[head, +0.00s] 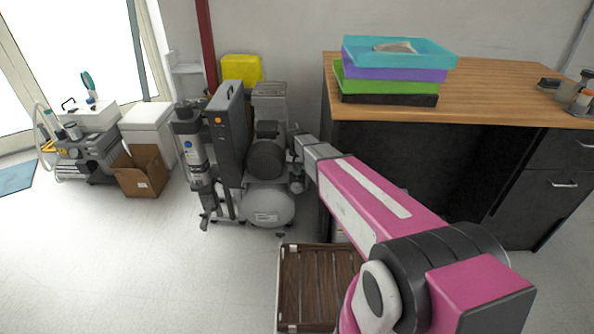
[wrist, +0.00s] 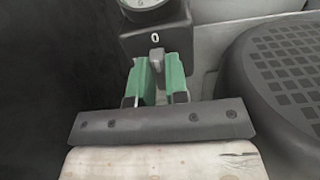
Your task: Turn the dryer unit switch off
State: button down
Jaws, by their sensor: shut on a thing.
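In the wrist view, a grey switch knob (wrist: 157,60) sits on the front of a black box (wrist: 178,42) with a white "0" above it. The knob stands roughly upright, its top just below the "0". My gripper (wrist: 160,72) has green fingers on either side of the knob and is shut on it. The fingers partly hide the knob's lower part. In the head view, my gripper (head: 297,147) is at the right side of the compressor unit (head: 268,158), beside a tall dark grey cabinet (head: 228,130). The switch is too small to make out there.
A round gauge (wrist: 146,5) tops the black box, and a ribbed dark cover (wrist: 285,75) is close on the right. A wooden-topped counter (head: 490,85) with stacked trays (head: 395,65) stands right of the compressor. A slatted crate (head: 318,285) lies on the floor in front.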

aim_at(297, 171)
jog(key=c, duration=1.1)
grip_release()
notch_tip(297, 171, up, 11)
jog(key=shift+f, duration=0.1)
jog(key=shift+s, duration=0.15)
